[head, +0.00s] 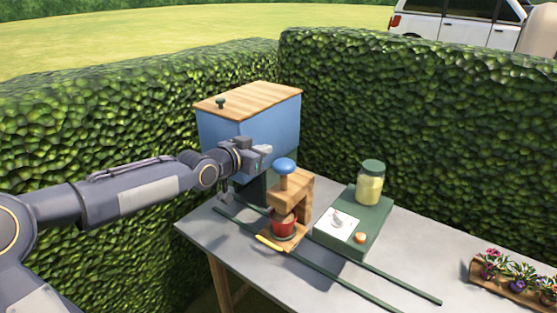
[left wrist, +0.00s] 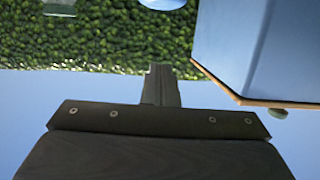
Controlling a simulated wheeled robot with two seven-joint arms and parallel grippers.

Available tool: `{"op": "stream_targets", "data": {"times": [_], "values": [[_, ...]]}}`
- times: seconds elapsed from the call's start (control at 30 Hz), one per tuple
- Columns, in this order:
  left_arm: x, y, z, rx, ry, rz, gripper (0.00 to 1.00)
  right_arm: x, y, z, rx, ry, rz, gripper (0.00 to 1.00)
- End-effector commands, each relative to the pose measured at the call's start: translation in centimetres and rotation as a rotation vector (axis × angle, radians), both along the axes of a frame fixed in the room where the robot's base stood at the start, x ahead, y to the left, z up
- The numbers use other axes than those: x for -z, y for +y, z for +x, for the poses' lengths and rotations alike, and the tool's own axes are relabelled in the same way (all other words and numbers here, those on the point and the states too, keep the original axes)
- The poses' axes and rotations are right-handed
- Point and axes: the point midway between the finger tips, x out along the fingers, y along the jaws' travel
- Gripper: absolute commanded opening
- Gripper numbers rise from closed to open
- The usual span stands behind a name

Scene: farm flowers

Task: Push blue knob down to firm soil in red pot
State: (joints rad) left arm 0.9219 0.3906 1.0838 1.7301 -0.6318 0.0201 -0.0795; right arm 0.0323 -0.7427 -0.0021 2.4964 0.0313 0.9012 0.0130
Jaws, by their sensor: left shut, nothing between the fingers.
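The blue knob (head: 284,165) sits on top of a wooden press frame (head: 297,188) on the grey table. The red pot (head: 283,222) stands on the press's wooden base, under the knob. My left gripper (head: 266,150) is shut and empty, a little left of and above the knob, apart from it. In the left wrist view, the shut fingers (left wrist: 162,84) point at the hedge, and a blue rounded shape, likely the knob (left wrist: 162,4), is cut off at the top edge. The soil inside the pot cannot be made out. My right gripper is not in view.
A blue bin with a wooden lid (head: 270,125) stands behind the gripper. Right of the press are a green box (head: 373,232) and a jar (head: 370,184). Two green rails (head: 380,270) cross the table. A flower planter (head: 515,283) is far right.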

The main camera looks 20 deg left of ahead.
Motion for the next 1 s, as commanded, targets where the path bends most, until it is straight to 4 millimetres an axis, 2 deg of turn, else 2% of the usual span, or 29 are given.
{"op": "stream_targets", "data": {"times": [0.47, 0.57, 0.7, 1.0], "values": [[1.7, -2.8, 6.7, 0.005, -0.001, 0.000, 0.00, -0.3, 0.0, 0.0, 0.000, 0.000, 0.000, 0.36], [3.7, -2.4, 6.5, 0.001, 0.005, 0.001, 0.00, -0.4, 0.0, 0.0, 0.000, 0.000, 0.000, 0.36], [5.0, -2.4, 6.5, 0.001, 0.002, 0.000, 0.00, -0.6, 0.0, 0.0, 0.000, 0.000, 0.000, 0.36], [5.8, -2.4, 6.5, 0.000, 0.000, 0.000, 0.00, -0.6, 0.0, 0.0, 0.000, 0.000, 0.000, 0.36]]}}
